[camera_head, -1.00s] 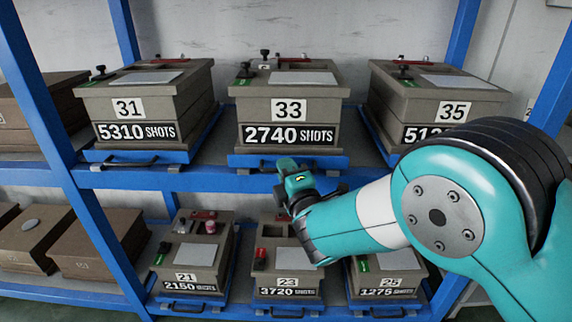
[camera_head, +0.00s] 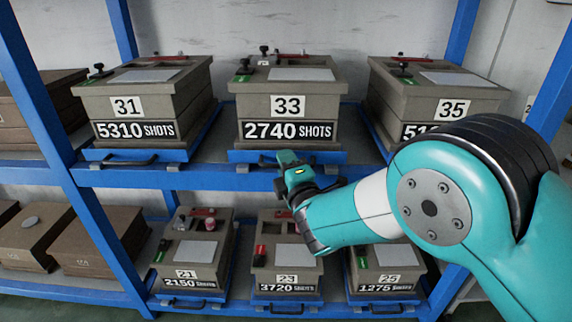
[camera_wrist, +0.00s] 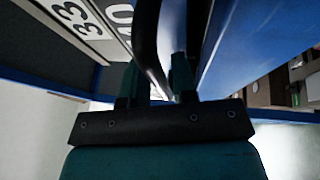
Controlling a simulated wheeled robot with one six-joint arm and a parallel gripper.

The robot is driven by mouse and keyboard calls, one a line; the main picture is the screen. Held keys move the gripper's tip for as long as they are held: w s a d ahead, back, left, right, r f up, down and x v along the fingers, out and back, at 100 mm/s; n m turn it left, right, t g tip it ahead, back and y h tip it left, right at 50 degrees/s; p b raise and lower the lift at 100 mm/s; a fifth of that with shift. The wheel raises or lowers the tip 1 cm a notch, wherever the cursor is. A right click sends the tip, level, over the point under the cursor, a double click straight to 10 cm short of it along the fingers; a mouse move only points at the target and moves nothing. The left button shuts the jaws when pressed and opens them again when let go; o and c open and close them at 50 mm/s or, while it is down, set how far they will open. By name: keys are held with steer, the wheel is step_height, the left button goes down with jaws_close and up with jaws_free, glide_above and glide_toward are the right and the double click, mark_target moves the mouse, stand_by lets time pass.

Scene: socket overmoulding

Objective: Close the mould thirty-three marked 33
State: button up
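Mould 33 (camera_head: 252,107) is a grey-brown block with a "33" plate and "2740 SHOTS" sign, in the middle of the upper shelf. On its top are a black knob, a red bar and a pale plate. It sits on a blue tray (camera_head: 240,156). My gripper (camera_head: 284,160) is in front of this tray, below the mould's front. In the wrist view a black curved handle (camera_wrist: 150,40) passes between the two fingers of my gripper (camera_wrist: 155,82), nearer the left one. The fingers are apart, with a light gap on the right. Contact with the handle is unclear.
Mould 31 (camera_head: 185,105) stands to the left and mould 35 (camera_head: 385,95) to the right, each on a blue tray. Moulds 21 (camera_head: 215,262), 23 (camera_head: 310,265) and 25 (camera_head: 412,262) are on the lower shelf. A blue upright (camera_head: 95,215) is at left.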

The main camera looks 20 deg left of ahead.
steer(key=shift+d+f, duration=0.1)
steer(key=shift+f, duration=0.25)
steer(key=shift+s+d+f, duration=0.1)
steer(key=shift+s+f, duration=0.05)
steer(key=r+b+v, duration=0.1)
steer(key=b+v, duration=1.5)
steer(key=shift+s+d, duration=0.3)
steer(key=shift+s, duration=0.05)
steer(key=shift+w, duration=0.1)
